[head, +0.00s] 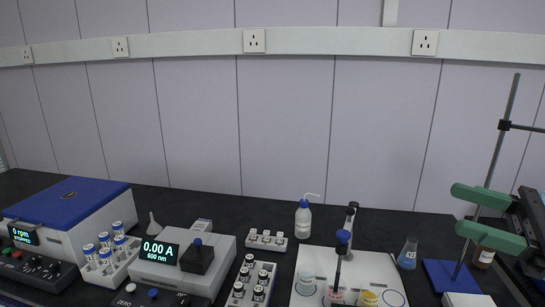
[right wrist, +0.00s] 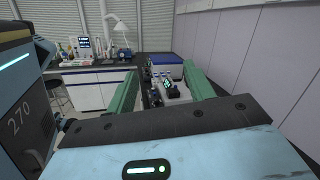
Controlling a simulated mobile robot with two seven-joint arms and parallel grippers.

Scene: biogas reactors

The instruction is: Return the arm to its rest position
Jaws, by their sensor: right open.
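My right gripper (head: 458,210) shows at the right side of the head view. Its two green fingers are spread apart, with nothing between them, and they point left above the right part of the bench. In the right wrist view the same gripper (right wrist: 160,70) has its fingers wide apart, with bench equipment visible in the gap beyond them. Its fingers overlap the stand's rod in the head view; whether they touch it I cannot tell. My left gripper is in neither view.
A retort stand with a blue base (head: 451,278), a flask (head: 408,254) and a brown bottle (head: 484,257) are near the right gripper. A white tray (head: 377,264), wash bottle (head: 303,219), vial racks, photometer (head: 182,262) and centrifuge (head: 75,215) stand further left. The back wall is close behind.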

